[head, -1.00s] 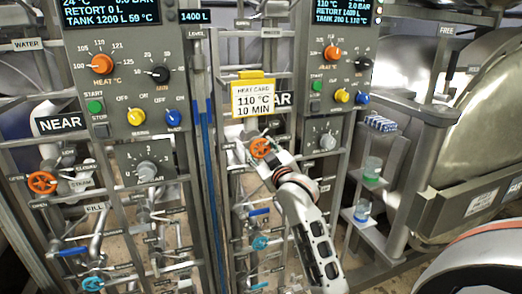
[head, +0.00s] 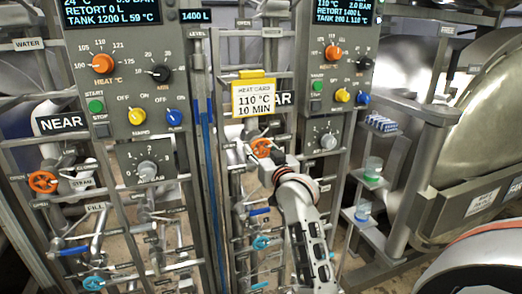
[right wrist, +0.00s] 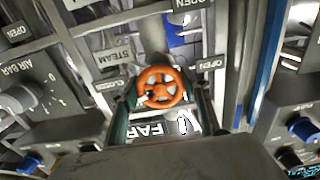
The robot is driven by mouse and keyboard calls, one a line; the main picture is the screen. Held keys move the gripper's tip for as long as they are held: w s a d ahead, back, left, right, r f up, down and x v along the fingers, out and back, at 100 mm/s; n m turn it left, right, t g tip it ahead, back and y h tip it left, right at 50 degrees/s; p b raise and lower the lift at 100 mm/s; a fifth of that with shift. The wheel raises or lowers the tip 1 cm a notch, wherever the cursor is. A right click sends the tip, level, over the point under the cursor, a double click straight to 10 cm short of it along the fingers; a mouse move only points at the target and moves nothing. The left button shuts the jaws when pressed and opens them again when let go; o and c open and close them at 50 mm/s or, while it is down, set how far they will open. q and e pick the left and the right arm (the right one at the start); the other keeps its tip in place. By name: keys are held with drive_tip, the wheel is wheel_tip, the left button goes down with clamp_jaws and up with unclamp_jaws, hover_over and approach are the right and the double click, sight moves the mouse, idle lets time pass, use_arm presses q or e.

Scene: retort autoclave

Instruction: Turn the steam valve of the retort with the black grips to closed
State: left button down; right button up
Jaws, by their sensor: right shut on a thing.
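The orange steam valve wheel (head: 262,147) is on the pipework right of centre in the head view, below the heat card. In the right wrist view the same wheel (right wrist: 160,88) sits between the two fingers of my right gripper (right wrist: 164,96), which is shut on it. Signs reading STEAM, CLOSED and OPEN are around it. In the head view my right gripper (head: 266,160) reaches the wheel from below right, and its fingers partly cover it. A second orange wheel (head: 43,181) is on the left pipework, under the NEAR sign. Black grips cannot be made out. My left gripper is not in view.
The yellow-topped heat card (head: 254,96) reads 110 °C, 10 MIN. Control panels (head: 335,70) with knobs stand close above the wheel. In the right wrist view a FAR sign (right wrist: 156,131) is below it. Blue-handled valves (head: 261,242) are lower down. A large steel vessel (head: 480,110) stands right.

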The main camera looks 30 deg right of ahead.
drive_tip(key=o, duration=1.1)
drive_tip(key=v, duration=1.2)
drive_tip(key=shift+f, duration=0.1)
